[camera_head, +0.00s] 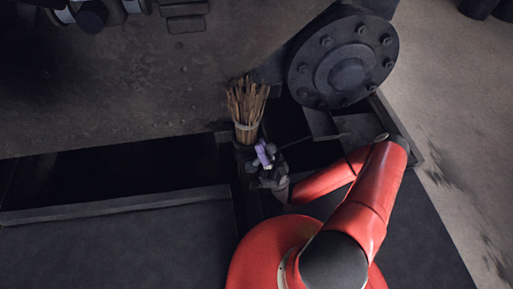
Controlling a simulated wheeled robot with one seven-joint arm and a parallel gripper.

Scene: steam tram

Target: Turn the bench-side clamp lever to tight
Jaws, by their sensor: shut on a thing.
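My gripper (268,166) is at the middle of the head view, at the end of my red arm, and points down. It is shut on a small purple piece (262,152), which looks like the clamp lever's handle. The rest of the lever and its clamp are hidden under the gripper or too dark to make out. I cannot tell the lever's angle.
A bundle of thin sticks (246,107) stands upright just behind my gripper, very close. A large dark bolted flange (343,60) is at the upper right. A dark flat bench surface (110,240) fills the lower left. Brown ground (110,110) lies beyond.

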